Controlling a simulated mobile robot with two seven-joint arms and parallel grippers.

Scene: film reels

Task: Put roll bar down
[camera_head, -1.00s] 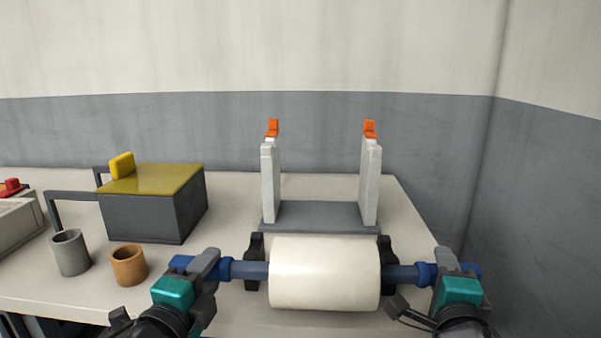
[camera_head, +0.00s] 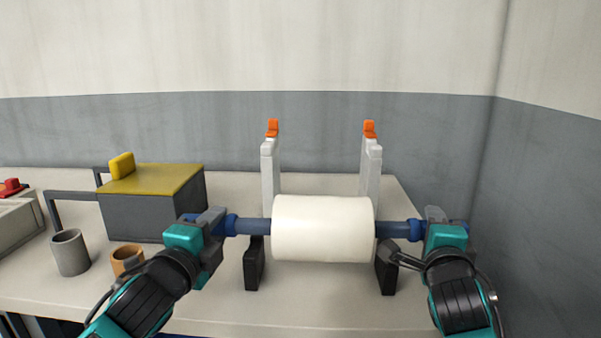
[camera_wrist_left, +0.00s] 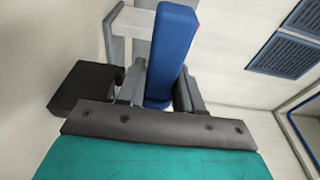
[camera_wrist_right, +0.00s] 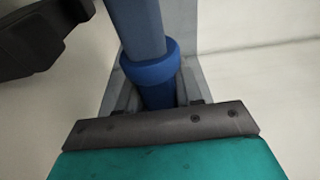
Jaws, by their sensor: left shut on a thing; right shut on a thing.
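A blue roll bar (camera_head: 253,227) carries a thick white roll (camera_head: 323,229) at its middle and is held level above the table. My left gripper (camera_head: 216,222) is shut on the bar's left end, and the blue end also shows in the left wrist view (camera_wrist_left: 172,55). My right gripper (camera_head: 432,228) is shut on the right end, with the bar (camera_wrist_right: 145,45) between its fingers in the right wrist view. Two black supports, left (camera_head: 254,264) and right (camera_head: 387,270), stand on the table below the bar.
A stand with two pale uprights (camera_head: 270,178) and orange tips (camera_head: 370,129) rises behind the roll. At left are a dark box (camera_head: 150,213) with a yellow top, a grey cup (camera_head: 70,252) and an orange cup (camera_head: 126,256). A wall closes the right side.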

